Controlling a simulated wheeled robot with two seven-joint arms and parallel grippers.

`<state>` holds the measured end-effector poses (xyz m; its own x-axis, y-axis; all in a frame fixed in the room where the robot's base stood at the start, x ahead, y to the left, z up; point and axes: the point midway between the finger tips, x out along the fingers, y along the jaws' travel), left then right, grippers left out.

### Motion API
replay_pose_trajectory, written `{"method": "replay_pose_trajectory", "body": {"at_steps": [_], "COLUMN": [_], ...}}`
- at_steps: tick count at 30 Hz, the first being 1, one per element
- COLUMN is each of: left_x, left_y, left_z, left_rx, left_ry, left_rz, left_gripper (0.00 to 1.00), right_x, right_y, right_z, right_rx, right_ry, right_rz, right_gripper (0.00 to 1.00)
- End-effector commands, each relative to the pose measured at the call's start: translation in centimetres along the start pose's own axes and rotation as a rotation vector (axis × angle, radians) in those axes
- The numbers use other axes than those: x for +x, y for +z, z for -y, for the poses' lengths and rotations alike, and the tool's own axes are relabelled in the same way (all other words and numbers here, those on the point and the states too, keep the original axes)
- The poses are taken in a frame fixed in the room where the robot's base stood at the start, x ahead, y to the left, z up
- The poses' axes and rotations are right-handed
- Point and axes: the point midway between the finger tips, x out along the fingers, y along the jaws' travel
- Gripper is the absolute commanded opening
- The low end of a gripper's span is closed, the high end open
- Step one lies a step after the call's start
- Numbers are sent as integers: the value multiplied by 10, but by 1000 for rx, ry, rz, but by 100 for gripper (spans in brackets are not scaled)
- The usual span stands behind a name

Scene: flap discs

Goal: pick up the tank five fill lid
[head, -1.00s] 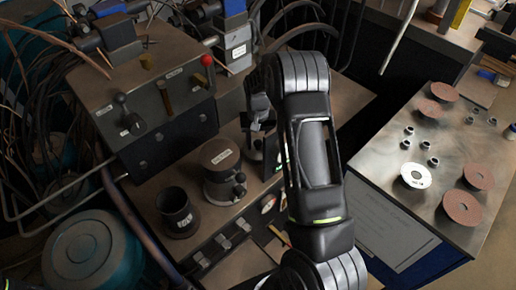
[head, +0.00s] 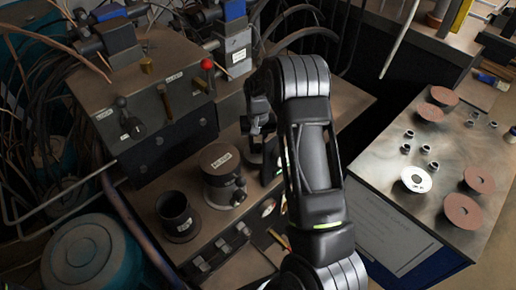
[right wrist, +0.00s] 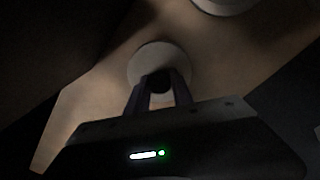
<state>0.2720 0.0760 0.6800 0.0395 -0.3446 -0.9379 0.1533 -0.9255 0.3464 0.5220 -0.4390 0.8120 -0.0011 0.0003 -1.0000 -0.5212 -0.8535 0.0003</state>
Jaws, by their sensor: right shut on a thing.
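My right gripper (head: 262,130) reaches down beside the grey control box, largely hidden behind my own arm in the head view. In the right wrist view its two fingers (right wrist: 158,92) are closed on a small dark knob (right wrist: 157,80) at the near side of a pale round lid (right wrist: 157,58). I take this lid for the tank five fill lid; no label on it is readable. In the head view a dark round fitting (head: 254,160) shows under the gripper, partly covered. Whether the lid is apart from its seat cannot be told. My left gripper is not in view.
A capped cylinder (head: 221,178) and an open dark cup (head: 178,216) stand left of the gripper. The control box (head: 150,90) with a red-knobbed lever (head: 207,66) rises behind them. At right, a metal table (head: 385,165) carries flap discs (head: 463,211) and small nuts.

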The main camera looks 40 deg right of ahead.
Motion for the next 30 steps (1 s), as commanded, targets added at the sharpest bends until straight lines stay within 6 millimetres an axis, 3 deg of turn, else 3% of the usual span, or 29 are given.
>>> {"method": "replay_pose_trajectory", "body": {"at_steps": [5,16,21,30], "left_x": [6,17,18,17], "left_y": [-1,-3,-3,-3], "left_z": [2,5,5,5], "left_rx": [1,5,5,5], "left_ry": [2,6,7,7], "left_rz": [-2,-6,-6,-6], "left_gripper": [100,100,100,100], "right_x": [-20,-87,-97,-98], "right_y": [-1,-1,0,0], "right_z": [1,1,0,0], "right_rx": [0,0,1,0], "right_ry": [-2,-2,-1,0], "right_rz": [-5,-4,-2,-1], "right_gripper": [0,0,0,0]}}
